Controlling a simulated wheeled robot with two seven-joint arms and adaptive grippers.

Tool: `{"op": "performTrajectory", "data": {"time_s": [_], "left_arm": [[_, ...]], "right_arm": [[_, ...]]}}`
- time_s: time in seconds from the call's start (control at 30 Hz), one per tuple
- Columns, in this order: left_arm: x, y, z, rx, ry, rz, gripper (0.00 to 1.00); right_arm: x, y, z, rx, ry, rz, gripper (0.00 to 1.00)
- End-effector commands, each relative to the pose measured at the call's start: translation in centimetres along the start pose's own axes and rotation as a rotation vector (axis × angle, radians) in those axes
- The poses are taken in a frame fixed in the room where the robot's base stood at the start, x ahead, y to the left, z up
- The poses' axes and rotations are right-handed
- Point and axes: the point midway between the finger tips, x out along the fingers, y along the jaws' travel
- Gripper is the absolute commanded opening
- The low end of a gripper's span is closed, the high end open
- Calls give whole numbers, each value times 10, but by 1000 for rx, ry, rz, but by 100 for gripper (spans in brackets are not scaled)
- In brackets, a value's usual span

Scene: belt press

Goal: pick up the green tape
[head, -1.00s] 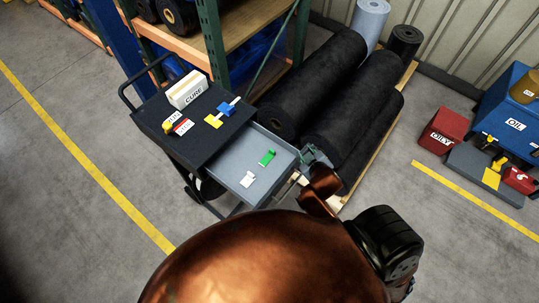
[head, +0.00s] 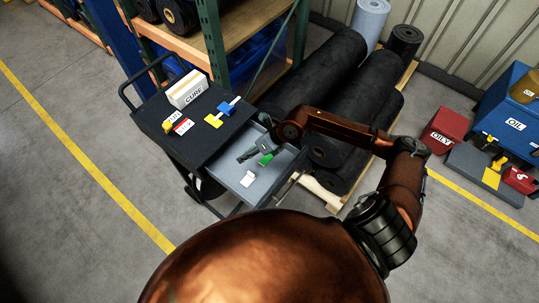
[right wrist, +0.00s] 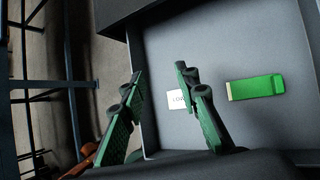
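The green tape (head: 266,160) lies in the open grey drawer (head: 234,187) of the dark cart. In the right wrist view the tape (right wrist: 262,87) is a flat green strip with a paler end, lying on the drawer floor to the right of my fingers. My right gripper (head: 244,156) is over the drawer, just beside the tape and partly overlapping it in the head view. In the right wrist view its two fingers (right wrist: 160,72) stand apart with nothing held between them. My left gripper is not in view.
A white card (head: 248,179) lies in the drawer near the tape; it also shows behind my fingers in the right wrist view (right wrist: 176,102). The cart top (head: 190,144) holds a CURE box (head: 187,91) and several tags.

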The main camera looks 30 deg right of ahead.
Motion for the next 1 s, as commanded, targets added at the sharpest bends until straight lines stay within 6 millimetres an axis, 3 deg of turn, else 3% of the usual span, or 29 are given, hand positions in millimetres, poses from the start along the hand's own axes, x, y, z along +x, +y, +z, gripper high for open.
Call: {"op": "performTrajectory", "data": {"time_s": [0.03, 0.1, 0.23, 0.37, 1.0], "left_arm": [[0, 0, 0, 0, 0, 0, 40], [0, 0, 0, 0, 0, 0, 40], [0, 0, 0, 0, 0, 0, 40], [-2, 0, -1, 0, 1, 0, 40], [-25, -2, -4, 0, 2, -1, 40]], "right_arm": [[-8, -36, -8, -39, 69, -105, 29], [-20, -75, -20, -71, 151, -221, 29], [-39, -118, -32, -92, 237, -350, 29], [-38, -133, -37, -94, 264, -386, 29], [24, -158, -57, -94, 262, -382, 29]]}}
